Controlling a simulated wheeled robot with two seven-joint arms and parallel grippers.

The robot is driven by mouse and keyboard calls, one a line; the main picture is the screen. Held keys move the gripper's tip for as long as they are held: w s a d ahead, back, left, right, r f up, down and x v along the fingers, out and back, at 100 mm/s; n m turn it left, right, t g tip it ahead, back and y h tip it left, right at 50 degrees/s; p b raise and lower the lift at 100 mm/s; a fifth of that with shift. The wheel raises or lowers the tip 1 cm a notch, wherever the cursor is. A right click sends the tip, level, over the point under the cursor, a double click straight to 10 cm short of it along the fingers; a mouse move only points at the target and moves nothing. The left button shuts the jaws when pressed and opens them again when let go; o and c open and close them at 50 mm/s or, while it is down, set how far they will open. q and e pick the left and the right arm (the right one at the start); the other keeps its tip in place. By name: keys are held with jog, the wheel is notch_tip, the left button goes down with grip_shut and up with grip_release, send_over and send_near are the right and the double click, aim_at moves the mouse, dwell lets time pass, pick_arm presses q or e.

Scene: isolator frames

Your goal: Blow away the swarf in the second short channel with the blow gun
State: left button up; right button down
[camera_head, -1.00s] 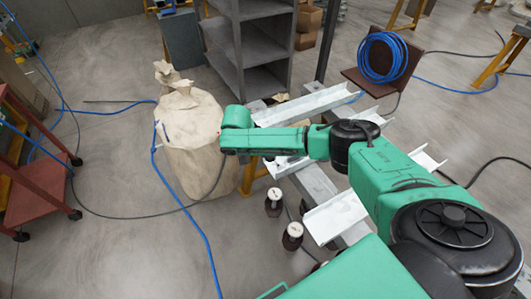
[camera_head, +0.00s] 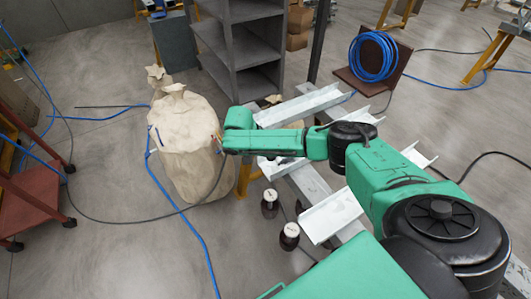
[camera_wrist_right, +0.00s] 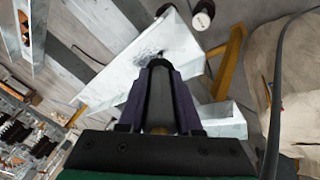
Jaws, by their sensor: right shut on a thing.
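My right gripper (camera_wrist_right: 158,112) is shut on the blow gun (camera_wrist_right: 157,88), a dark cylinder between its two fingers in the right wrist view. Its front end points at a pale metal channel (camera_wrist_right: 122,72), and dark swarf (camera_wrist_right: 150,53) lies on that channel just beyond it. I cannot tell whether the gun touches the channel. In the head view my right arm reaches left across the channels, and its gripper end is hidden behind the arm. A short channel (camera_head: 334,214) lies in front of the arm, another (camera_head: 282,167) partly under it. My left gripper is out of view.
A longer channel (camera_head: 298,106) lies behind the arm. A cloth sack (camera_head: 187,150) stands left of the arm, with a dark hose running past it. Two dark jars (camera_head: 289,236) stand on the floor. A grey shelf (camera_head: 240,45) and a blue hose coil (camera_head: 373,56) are behind.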

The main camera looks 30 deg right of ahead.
jog(key=shift+d, duration=0.4)
jog(key=shift+s+d, duration=0.1)
jog(key=shift+d, duration=0.05)
jog(key=shift+d+p, duration=0.4)
jog(key=shift+d, duration=0.6)
jog(key=shift+d, duration=0.85)
jog(key=shift+d+p, duration=0.35)
jog(key=shift+d, duration=0.65)
